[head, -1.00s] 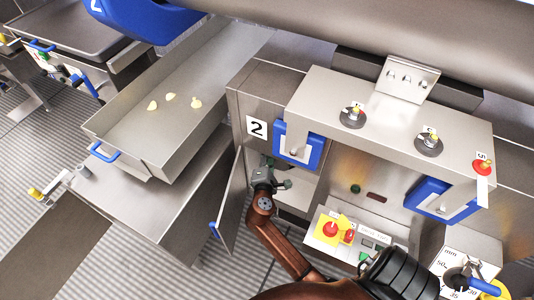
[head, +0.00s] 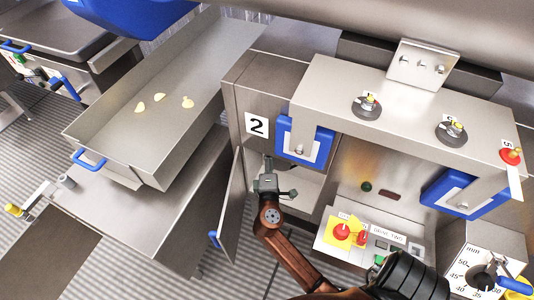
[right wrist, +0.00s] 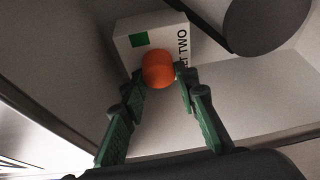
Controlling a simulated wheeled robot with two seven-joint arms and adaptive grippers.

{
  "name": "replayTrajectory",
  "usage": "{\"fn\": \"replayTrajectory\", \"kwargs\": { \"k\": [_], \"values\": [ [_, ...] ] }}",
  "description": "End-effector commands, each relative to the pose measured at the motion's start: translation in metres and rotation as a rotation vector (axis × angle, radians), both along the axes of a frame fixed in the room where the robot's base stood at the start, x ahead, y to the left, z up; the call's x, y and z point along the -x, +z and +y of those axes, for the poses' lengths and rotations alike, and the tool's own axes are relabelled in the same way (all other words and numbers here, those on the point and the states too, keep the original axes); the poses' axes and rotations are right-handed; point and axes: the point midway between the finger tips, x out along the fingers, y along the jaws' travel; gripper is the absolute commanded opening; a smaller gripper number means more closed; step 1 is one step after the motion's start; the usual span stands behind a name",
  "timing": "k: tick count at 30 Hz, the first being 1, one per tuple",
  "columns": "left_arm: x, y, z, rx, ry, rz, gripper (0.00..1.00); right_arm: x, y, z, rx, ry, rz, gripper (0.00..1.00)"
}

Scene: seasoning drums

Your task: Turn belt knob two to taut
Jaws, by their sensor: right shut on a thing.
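The belt knob (right wrist: 158,69) is an orange round knob in the right wrist view. It stands in front of a white box (right wrist: 135,28) with a green square and black lettering of which "TWO" can be read. My right gripper (right wrist: 160,76) has its green-padded fingers on both sides of the knob, shut on it at the fingertips. In the head view, my right gripper (head: 266,172) reaches into the open cabinet under the "2" label (head: 257,126); the knob is hidden there. My left gripper is not in view.
The cabinet door (head: 232,207) stands open just left of my right arm. A red button on a yellow plate (head: 341,231) sits on a panel to the right. A dark round shape (right wrist: 262,22) is at the wrist view's upper right. A metal trough (head: 120,135) stands at left.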

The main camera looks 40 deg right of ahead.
Motion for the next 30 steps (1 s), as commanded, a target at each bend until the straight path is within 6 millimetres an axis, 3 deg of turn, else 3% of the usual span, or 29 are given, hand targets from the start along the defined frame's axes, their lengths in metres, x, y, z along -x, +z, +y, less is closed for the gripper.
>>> {"fn": "replayTrajectory", "kwargs": {
  "k": [12,13,15,20,30],
  "values": [
    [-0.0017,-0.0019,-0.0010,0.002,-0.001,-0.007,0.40,-0.0003,0.0000,-0.0008,-0.002,0.000,-0.004,0.04],
    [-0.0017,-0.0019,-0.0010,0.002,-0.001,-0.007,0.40,-0.0003,0.0001,-0.0008,-0.002,0.000,-0.004,0.30],
    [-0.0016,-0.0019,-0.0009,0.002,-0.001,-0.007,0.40,-0.0003,0.0002,-0.0007,-0.002,0.000,-0.004,0.35],
    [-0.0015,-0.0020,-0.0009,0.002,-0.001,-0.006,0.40,-0.0002,0.0003,-0.0003,-0.001,0.000,-0.004,0.45],
    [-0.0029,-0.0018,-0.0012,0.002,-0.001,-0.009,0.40,0.0025,0.0001,0.0023,-0.001,0.000,-0.003,0.45]
  ]
}}
